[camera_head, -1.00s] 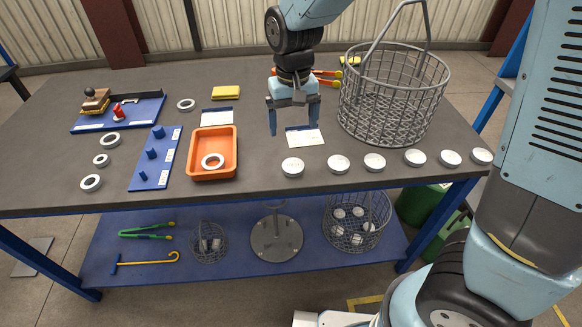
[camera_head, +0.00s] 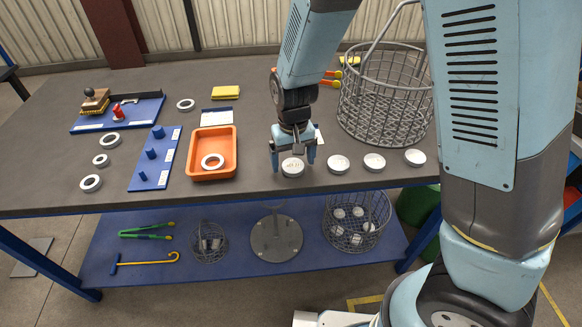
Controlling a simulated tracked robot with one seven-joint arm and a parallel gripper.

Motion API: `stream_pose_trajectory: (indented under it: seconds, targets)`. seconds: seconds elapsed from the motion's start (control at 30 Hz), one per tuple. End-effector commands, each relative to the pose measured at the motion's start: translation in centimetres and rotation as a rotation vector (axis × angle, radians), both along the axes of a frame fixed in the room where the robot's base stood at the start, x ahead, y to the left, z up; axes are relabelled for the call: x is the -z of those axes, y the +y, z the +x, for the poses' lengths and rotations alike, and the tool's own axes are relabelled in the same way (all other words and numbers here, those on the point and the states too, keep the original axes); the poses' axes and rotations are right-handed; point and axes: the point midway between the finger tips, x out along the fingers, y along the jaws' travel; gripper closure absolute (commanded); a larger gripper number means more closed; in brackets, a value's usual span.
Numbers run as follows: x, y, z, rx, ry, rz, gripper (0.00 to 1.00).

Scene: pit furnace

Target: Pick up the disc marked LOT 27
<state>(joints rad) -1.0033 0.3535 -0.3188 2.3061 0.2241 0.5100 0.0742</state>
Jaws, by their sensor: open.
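A row of small white discs lies along the front edge of the grey table. The leftmost disc (camera_head: 292,167) is between the fingers of my gripper (camera_head: 292,164), which is open around it. It carries faint marks that are too small to read. To its right lie a second disc (camera_head: 339,164), a third disc (camera_head: 374,163) and a fourth disc (camera_head: 415,158). I cannot read LOT 27 on any of them. My arm hides the right end of the row.
A wire basket (camera_head: 345,112) stands behind the discs. An orange tray (camera_head: 230,170) with a white ring (camera_head: 213,161) is to the left, beside a blue pegboard (camera_head: 142,177). A white card (camera_head: 319,136) is partly hidden behind my gripper. More baskets stand on the lower blue shelf (camera_head: 190,279).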

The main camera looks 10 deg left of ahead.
Motion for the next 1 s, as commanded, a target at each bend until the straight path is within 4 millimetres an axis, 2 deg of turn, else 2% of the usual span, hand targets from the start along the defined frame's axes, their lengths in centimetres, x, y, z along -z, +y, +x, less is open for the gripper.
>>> stream_pose_trajectory:
  seconds: [0.13, 0.4, 1.0]
  targets:
    - [0.91, -0.03, -0.01, 0.001, 0.000, 0.000, 0.08]
    - [0.97, 0.01, -0.01, 0.000, -0.001, 0.000, 0.10]
    - [0.95, 0.06, -0.02, -0.001, -0.001, 0.000, 0.68]
